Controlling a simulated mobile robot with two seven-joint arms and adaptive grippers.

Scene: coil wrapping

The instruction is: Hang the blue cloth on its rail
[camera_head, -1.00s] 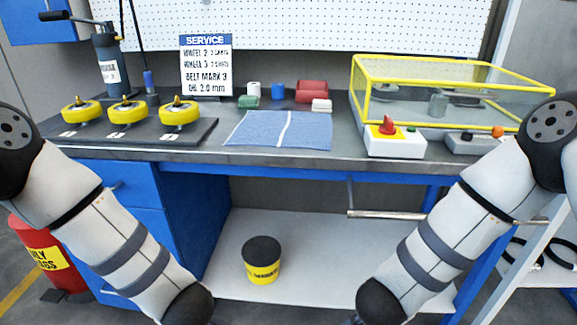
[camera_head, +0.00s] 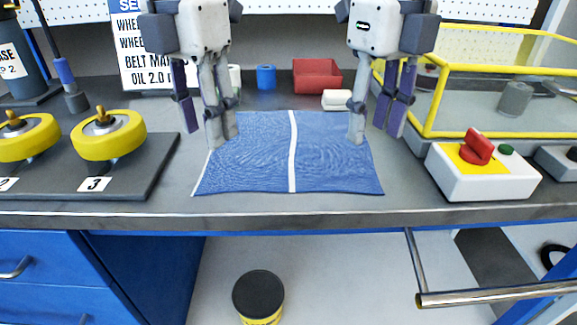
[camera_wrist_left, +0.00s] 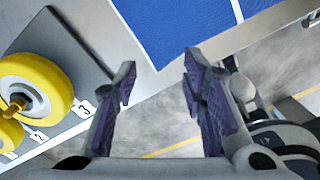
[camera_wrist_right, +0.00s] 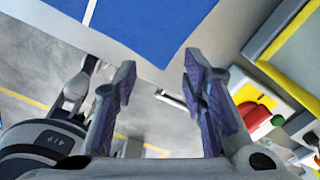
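The blue cloth (camera_head: 255,165) with a white stripe lies flat on the grey bench top. My left gripper (camera_head: 205,138) hangs above its left part, fingers pointing down. My right gripper (camera_head: 372,135) hangs above its right edge. In the left wrist view my left gripper (camera_wrist_left: 157,85) has its fingers apart with nothing between them. In the right wrist view my right gripper (camera_wrist_right: 157,85) is likewise open and empty. The cloth shows beyond the fingers in the left wrist view (camera_wrist_left: 180,25) and the right wrist view (camera_wrist_right: 150,25). A metal rail (camera_head: 490,294) sticks out below the bench front at right.
A dark board with yellow wheels (camera_head: 108,135) stands left of the cloth. A white switch box with a red knob (camera_head: 480,178) and a yellow-framed clear case (camera_head: 432,100) stand at right. A red bin (camera_head: 318,76) is behind. A black-lidded tub (camera_head: 258,295) stands below.

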